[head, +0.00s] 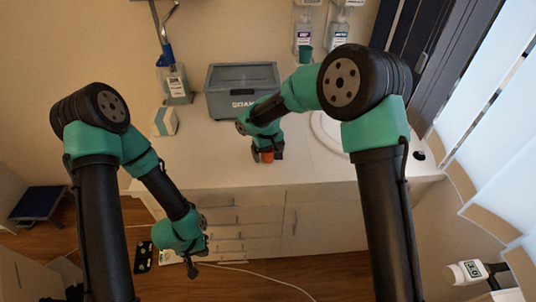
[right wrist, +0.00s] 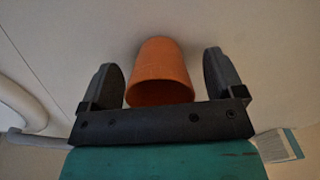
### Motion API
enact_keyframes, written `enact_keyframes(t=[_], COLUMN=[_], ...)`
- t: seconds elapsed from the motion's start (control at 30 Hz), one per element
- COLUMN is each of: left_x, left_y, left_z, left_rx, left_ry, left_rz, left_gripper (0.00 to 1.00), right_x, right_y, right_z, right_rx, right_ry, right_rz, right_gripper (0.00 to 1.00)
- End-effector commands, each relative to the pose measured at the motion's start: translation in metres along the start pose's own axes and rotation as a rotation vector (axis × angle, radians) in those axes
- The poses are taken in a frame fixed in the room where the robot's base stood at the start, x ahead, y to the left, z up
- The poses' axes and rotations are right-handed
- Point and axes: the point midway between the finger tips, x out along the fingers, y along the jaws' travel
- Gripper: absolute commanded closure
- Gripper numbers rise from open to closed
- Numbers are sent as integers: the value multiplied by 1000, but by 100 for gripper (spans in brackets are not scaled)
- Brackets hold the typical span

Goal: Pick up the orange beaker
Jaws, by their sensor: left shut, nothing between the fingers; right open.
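The orange beaker (right wrist: 161,68) is between the two fingers of my right gripper (right wrist: 165,85) in the right wrist view. The fingers stand apart on either side of it, with a visible gap on each side. In the head view the orange beaker (head: 267,157) shows as a small patch at the front part of the white counter, mostly hidden by my right gripper (head: 267,153). My left gripper (head: 192,270) is shut and empty, low in front of the counter's drawers.
A grey bin (head: 222,104) stands at the back of the white counter (head: 210,165). A round white basin (head: 325,130) lies right of my right gripper. The counter's front left is clear.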

Motion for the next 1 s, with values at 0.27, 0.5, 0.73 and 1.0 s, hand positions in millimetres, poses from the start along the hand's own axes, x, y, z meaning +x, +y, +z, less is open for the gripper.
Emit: enact_keyframes(t=[0.27,0.5,0.73,1.0], left_x=[0,0,0,0], left_y=[0,0,0,0], left_z=[0,0,0,0], left_rx=[0,0,0,0], left_ry=[0,0,0,0], left_rz=[0,0,0,0], left_gripper=[100,100,100,100], right_x=[-1,-1,-1,-1], right_y=[0,0,0,0], right_z=[0,0,0,0], right_rx=[0,0,0,0], right_ry=[1,1,1,1], right_rz=[0,0,0,0], right_gripper=[13,26,48,66])
